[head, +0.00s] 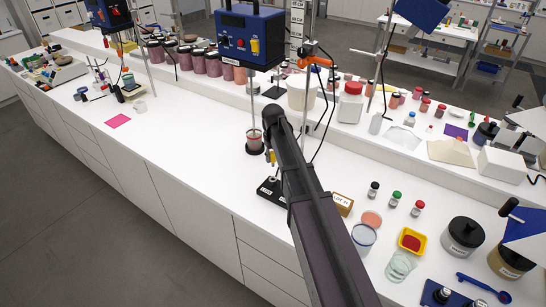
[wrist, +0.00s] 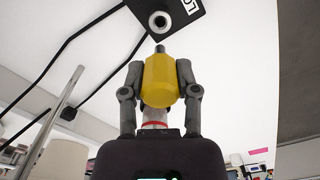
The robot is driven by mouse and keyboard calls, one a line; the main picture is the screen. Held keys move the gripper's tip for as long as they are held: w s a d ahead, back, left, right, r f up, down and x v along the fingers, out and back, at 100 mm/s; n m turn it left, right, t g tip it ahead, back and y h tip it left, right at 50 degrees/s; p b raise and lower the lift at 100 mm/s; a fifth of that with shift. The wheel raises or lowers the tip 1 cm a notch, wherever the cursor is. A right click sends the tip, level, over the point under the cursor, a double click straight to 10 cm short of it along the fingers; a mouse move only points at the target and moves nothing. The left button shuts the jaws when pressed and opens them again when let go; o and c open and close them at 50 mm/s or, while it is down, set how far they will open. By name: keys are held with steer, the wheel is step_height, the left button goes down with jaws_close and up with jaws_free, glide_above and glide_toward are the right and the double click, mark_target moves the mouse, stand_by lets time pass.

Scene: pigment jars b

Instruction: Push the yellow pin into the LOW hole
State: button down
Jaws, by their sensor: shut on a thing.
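The yellow pin (wrist: 160,85) is held between the two grey fingers of my gripper (wrist: 160,72) in the wrist view. Its narrow grey tip points at the black plate (wrist: 190,12), which carries a pale ring around a dark hole (wrist: 159,21). The tip looks close to the ring's edge; the wrist view does not clearly show whether they touch. The plate's white label is cut off and reads "LO". In the head view the black plate (head: 264,192) lies on the white bench, with the yellow pin (head: 271,157) above it. My arm hides most of my gripper there.
A stirrer stand with a blue box (head: 248,38) and a jar (head: 254,142) stand behind the plate. A cardboard box (head: 342,204), small vials and a yellow tray (head: 411,241) lie to the right. The bench left of the plate is mostly clear.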

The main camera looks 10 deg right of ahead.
mark_target(273, 166)
steer(key=shift+f+b, duration=2.9)
steer(key=shift+f+b, duration=1.7)
steer(key=shift+b, duration=0.05)
stand_by(0.5)
steer(key=shift+c, duration=1.3)
jaws_free()
steer(key=shift+r, duration=0.15)
step_height(273, 166, up, 9)
steer(key=p, duration=0.9)
